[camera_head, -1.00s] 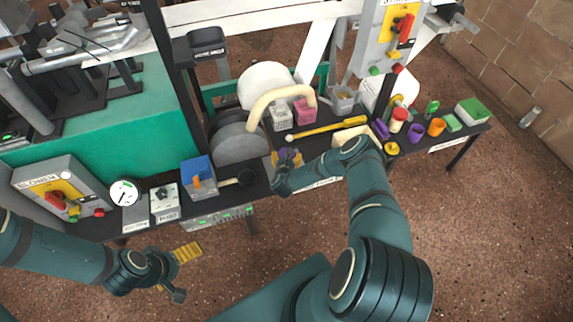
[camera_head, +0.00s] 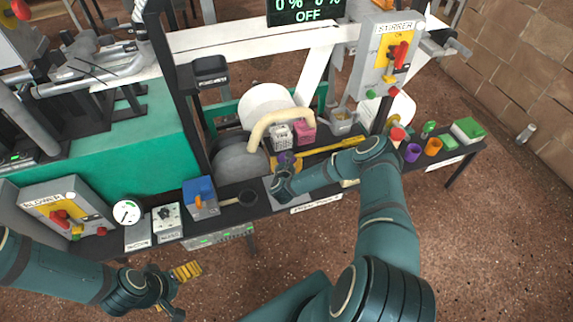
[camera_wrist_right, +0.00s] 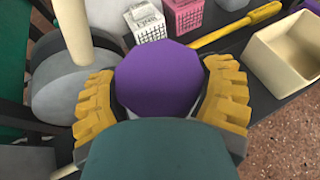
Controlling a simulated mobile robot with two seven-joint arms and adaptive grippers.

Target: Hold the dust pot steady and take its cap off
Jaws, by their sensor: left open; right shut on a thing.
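My right gripper (camera_head: 287,163) is shut on a purple many-sided thing (camera_wrist_right: 160,78), with yellow fingers on both sides of it in the right wrist view. It shows small in the head view (camera_head: 286,157). I cannot tell whether it is the dust pot or only its cap; its lower part is hidden by my gripper. It is over the bench, in front of the white block and the pink block. My left gripper (camera_head: 176,287) is open and empty, low in front of the bench's left part, well away from the purple thing.
A white block (camera_head: 280,137) and a pink block (camera_head: 304,132) stand behind my right gripper, near a cream curved pipe (camera_head: 262,127). A yellow rod (camera_head: 325,148) and a beige tray (camera_wrist_right: 292,48) lie to the right. A purple cup (camera_head: 412,153) and an orange cup (camera_head: 434,147) stand farther right.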

